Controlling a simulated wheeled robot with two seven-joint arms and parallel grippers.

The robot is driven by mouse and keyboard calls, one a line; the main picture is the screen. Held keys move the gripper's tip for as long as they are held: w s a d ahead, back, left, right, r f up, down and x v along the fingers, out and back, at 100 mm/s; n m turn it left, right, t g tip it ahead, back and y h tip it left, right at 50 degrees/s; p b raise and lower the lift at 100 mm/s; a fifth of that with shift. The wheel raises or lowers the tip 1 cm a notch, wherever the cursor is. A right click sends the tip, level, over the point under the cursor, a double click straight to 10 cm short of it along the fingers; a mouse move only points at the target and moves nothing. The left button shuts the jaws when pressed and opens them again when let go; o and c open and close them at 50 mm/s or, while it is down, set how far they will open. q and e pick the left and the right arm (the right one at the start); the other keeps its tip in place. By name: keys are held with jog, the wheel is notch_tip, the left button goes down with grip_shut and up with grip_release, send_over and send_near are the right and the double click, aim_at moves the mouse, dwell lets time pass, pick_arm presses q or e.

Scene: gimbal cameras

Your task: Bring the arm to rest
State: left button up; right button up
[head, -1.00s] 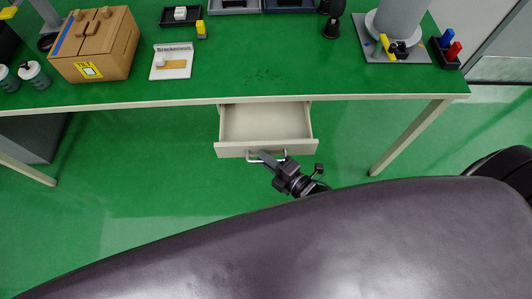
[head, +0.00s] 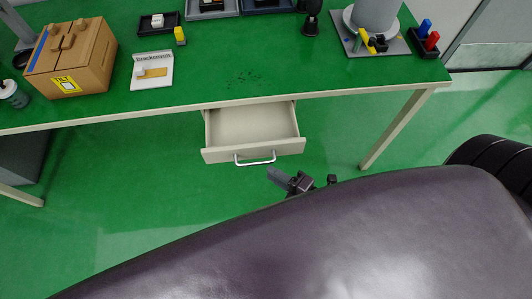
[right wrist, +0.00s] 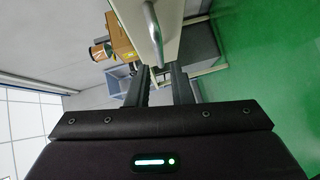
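My right gripper (head: 275,175) shows below the open drawer (head: 253,129) in the head view, apart from its metal handle (head: 255,160). In the right wrist view the two dark fingers of this gripper (right wrist: 159,86) stand apart with nothing between them. The drawer handle (right wrist: 153,35) shows beyond the fingertips there. The drawer is pulled out under the green table and looks empty. Much of the right arm is hidden behind my dark body in the head view. My left gripper is not in view.
The green table (head: 300,75) holds a cardboard box (head: 72,60), a white card-like holder (head: 152,70), a grey stand with a cylinder (head: 372,25) and a dark block with red and blue pieces (head: 428,45). A table leg (head: 397,130) stands right of the drawer. The floor below is clear.

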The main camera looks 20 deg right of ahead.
jog(key=shift+s+d, duration=0.15)
jog(key=shift+s, duration=0.05)
dwell(0.4)
jog(key=s+d+f+m+g+h, duration=0.2)
jog(key=f+m, duration=0.2)
jog(key=f, duration=0.4)
jog(key=s+d+f+m+g+h, duration=0.2)
jog(key=s+f+m, duration=0.1)
jog(key=f, duration=0.5)
jog(key=s+d+f+m+g+h, duration=0.2)
jog(key=d+f+m, duration=0.15)
jog(key=f, duration=0.45)
jog(key=s+f+m+g+h, duration=0.2)
jog(key=s+f+m+g, duration=0.5)
jog(key=s, duration=0.8)
notch_tip(320, 180, down, 4)
jog(key=shift+f+m, duration=0.1)
jog(key=shift+m, duration=1.05)
